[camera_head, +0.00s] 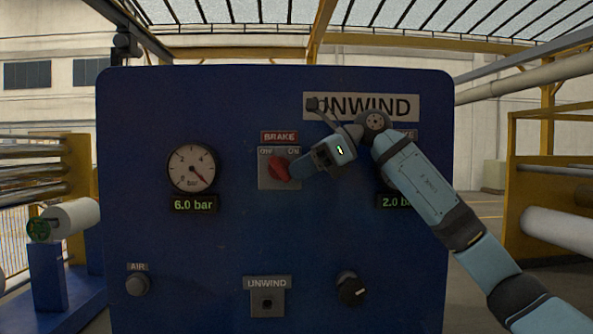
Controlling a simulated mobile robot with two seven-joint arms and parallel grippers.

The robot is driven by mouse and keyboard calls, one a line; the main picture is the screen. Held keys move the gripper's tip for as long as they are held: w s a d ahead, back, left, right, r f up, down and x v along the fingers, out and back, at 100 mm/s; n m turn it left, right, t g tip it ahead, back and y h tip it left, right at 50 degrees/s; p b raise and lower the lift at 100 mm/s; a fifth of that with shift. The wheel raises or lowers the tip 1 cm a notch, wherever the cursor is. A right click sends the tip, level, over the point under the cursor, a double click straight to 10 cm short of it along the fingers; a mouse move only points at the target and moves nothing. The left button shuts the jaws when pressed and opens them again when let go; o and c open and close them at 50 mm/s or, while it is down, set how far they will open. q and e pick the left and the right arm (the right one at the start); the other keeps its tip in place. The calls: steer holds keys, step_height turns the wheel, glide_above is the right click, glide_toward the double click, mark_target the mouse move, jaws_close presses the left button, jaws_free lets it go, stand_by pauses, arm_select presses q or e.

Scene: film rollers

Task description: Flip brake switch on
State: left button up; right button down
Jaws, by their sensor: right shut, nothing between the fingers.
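The brake switch (279,168) is a red rotary knob on a grey plate under a red BRAKE label (279,137), in the middle of the blue panel. The plate's upper corners carry small position words; the right one reads ON. The knob looks tilted, but its exact setting is hard to tell. My right gripper (298,168) comes in from the right. Its fingers are shut and empty, with the tips at the knob's right side, seemingly touching it. My left gripper is out of view.
A gauge (191,168) with a 6.0 bar display (194,204) is left of the switch. My right arm partly covers the UNWIND sign (390,107) and a 2.0 bar display (393,202). Below are an AIR button (137,285), an UNWIND socket (267,301) and a black knob (351,290).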

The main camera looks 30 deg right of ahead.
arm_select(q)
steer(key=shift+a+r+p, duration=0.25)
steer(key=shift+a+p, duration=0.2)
arm_select(e)
steer(key=shift+w+a+f, duration=0.15)
steer(key=shift+a+f, duration=0.1)
steer(key=shift+f, duration=0.3)
steer(key=shift+w+a+f, duration=0.15)
steer(key=shift+a+f, duration=0.1)
steer(key=shift+f, duration=0.45)
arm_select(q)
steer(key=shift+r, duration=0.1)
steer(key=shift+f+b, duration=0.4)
arm_select(e)
steer(key=v, duration=1.3)
steer(key=shift+d+r, duration=0.25)
steer(key=shift+r, duration=0.05)
steer(key=shift+s, duration=0.1)
